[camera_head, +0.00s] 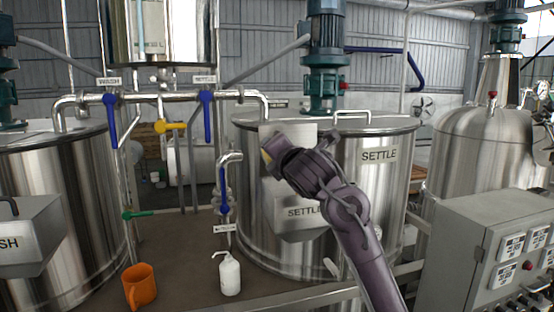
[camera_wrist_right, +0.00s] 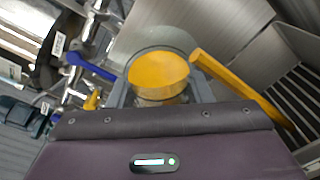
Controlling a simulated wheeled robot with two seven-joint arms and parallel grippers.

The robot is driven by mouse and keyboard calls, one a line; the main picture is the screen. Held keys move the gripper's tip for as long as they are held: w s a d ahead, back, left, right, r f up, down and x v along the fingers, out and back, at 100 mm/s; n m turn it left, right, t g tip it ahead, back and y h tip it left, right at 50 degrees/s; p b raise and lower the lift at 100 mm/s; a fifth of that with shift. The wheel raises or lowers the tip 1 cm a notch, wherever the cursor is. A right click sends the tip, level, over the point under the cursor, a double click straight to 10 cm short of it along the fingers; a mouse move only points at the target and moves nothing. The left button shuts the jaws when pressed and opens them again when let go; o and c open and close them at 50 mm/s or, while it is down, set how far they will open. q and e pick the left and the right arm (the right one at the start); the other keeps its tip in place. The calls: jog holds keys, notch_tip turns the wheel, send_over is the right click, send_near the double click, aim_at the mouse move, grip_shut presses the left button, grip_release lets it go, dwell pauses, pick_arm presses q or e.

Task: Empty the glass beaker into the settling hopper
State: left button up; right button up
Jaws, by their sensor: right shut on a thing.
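My right gripper (camera_head: 270,155) is in front of the steel SETTLE tank (camera_head: 385,180), above the grey settling hopper (camera_head: 305,212) on its front. In the right wrist view it is shut on the glass beaker (camera_wrist_right: 158,98); grey fingers lie on both sides. The beaker holds orange-yellow contents (camera_wrist_right: 158,69). The wrist view is strongly rolled, so the wrist is tilted. I cannot tell whether anything is flowing out. My left gripper is not in view.
The WASH hopper (camera_head: 30,240) is far left. A control box (camera_head: 465,250) is at right. A yellow bar (camera_wrist_right: 240,88) and dark slats (camera_wrist_right: 295,85) lie beside the beaker.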

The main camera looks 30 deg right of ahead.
jog(key=shift+m+t+b, duration=0.3)
jog(key=shift+m+b, duration=0.3)
jog(key=shift+b, duration=0.45)
jog(key=shift+s+d+m+t+h+b, duration=0.1)
jog(key=shift+m+t+h+b, duration=0.5)
jog(key=shift+m+b, duration=1.6)
jog(key=shift+s+d+r+m+t+h+b, duration=0.2)
jog(key=shift+r+m+t+h+b, duration=0.1)
jog(key=shift+m+b, duration=0.55)
jog(key=shift+s+d+r+m+t+h+b, duration=0.1)
jog(key=shift+d+r+m+t+h+b, duration=0.15)
jog(key=shift+m+b, duration=0.6)
jog(key=shift+s+r+m+h+b, duration=0.1)
jog(key=shift+r+m+h+b, duration=0.15)
jog(key=shift+m, duration=0.3)
jog(key=shift+r+m+h+b, duration=0.15)
jog(key=shift+m+h+b, duration=0.2)
jog(key=shift+m, duration=0.2)
jog(key=shift+d+t, duration=0.1)
jog(key=shift+t, duration=0.15)
